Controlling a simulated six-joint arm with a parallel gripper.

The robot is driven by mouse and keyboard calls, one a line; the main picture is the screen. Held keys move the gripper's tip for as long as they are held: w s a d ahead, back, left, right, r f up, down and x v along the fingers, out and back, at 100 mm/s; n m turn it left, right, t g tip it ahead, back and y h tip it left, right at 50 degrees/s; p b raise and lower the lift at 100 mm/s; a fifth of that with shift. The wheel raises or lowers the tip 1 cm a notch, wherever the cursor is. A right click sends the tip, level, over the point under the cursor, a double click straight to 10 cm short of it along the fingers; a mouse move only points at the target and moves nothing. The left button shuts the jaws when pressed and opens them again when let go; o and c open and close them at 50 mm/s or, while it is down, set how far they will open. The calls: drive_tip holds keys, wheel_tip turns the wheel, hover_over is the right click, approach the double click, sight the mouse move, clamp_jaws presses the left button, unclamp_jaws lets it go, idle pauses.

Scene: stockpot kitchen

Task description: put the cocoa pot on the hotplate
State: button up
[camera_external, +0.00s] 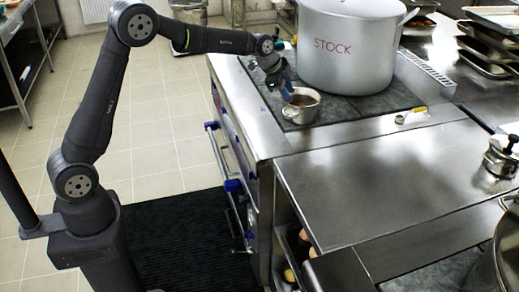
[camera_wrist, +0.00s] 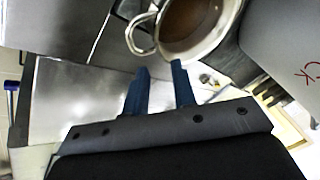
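The cocoa pot (camera_external: 301,107) is a small metal pot with brown liquid in it. It stands upright on the near-left part of the dark hotplate (camera_external: 342,107), in front of the big stockpot. In the wrist view the cocoa pot (camera_wrist: 192,42) is at the top, with its loop handle (camera_wrist: 140,34) on the left side. My gripper (camera_external: 287,90) is just beside and above the pot's left rim. In the wrist view its two blue fingers (camera_wrist: 160,72) are apart with nothing between them, and the handle lies beyond the tips. The gripper's exact clearance from the pot is hard to tell.
The large stockpot (camera_external: 350,48) marked STOCK fills the back of the hotplate, close to the cocoa pot. A bare steel counter (camera_external: 390,180) lies to the right. Trays (camera_external: 485,45) are stacked at the far right, and a small lidded pot (camera_external: 500,158) stands at the right edge.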

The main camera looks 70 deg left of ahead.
drive_tip(key=shift+v, duration=2.8)
drive_tip(key=shift+f, duration=0.1)
drive_tip(key=x, duration=1.2)
drive_tip(key=shift+f, duration=0.15)
drive_tip(key=shift+r, duration=1.5)
